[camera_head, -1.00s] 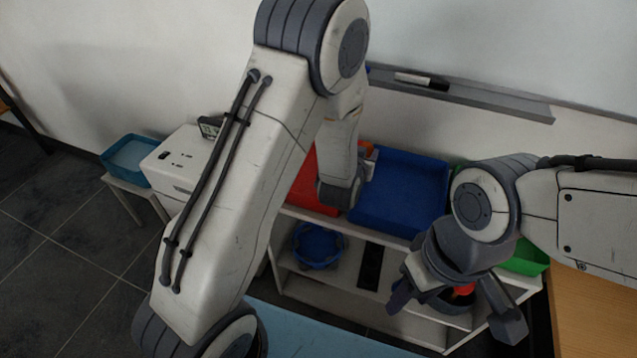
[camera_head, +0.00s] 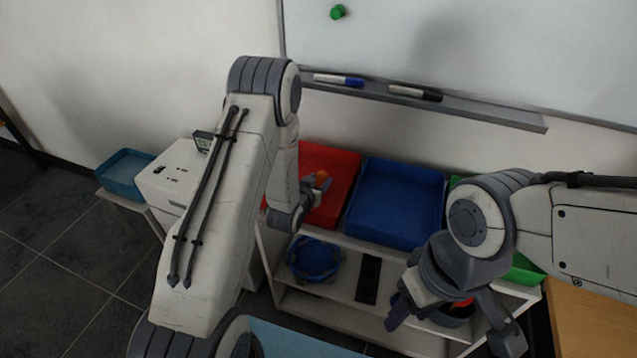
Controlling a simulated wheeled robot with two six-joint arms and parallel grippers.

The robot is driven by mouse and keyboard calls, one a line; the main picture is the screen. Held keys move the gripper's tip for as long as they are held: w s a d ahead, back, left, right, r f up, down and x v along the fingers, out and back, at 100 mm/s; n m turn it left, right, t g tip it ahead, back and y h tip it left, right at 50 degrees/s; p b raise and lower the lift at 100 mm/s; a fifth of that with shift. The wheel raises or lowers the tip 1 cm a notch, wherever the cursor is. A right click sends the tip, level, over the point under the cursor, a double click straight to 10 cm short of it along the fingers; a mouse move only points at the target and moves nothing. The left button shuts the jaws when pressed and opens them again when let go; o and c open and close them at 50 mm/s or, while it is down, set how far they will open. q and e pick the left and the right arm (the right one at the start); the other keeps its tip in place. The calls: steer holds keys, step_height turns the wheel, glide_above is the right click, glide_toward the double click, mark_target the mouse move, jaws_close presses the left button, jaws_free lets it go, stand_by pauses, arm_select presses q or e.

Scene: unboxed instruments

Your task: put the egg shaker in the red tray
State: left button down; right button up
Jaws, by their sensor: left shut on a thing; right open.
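The red tray (camera_head: 340,162) stands on top of the white shelf, left of the blue tray. My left gripper (camera_head: 318,184) is over the red tray and shut on a small orange thing (camera_head: 322,177), which looks like the egg shaker. Most of the egg shaker is hidden by the fingers, and I cannot tell whether it touches the tray floor. My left arm covers the tray's left part. My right gripper (camera_head: 452,330) is open and empty in front of the shelf's right side.
A blue tray (camera_head: 399,200) stands right of the red one, and a green tray (camera_head: 524,272) is partly behind my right arm. A blue round thing (camera_head: 316,260) and a black bar (camera_head: 369,279) lie on the lower shelf. A wooden surface (camera_head: 590,320) is at right.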

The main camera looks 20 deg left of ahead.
arm_select(q)
steer(key=shift+f, duration=0.35)
steer(key=shift+f, duration=0.15)
steer(key=shift+c, duration=1.6)
jaws_free()
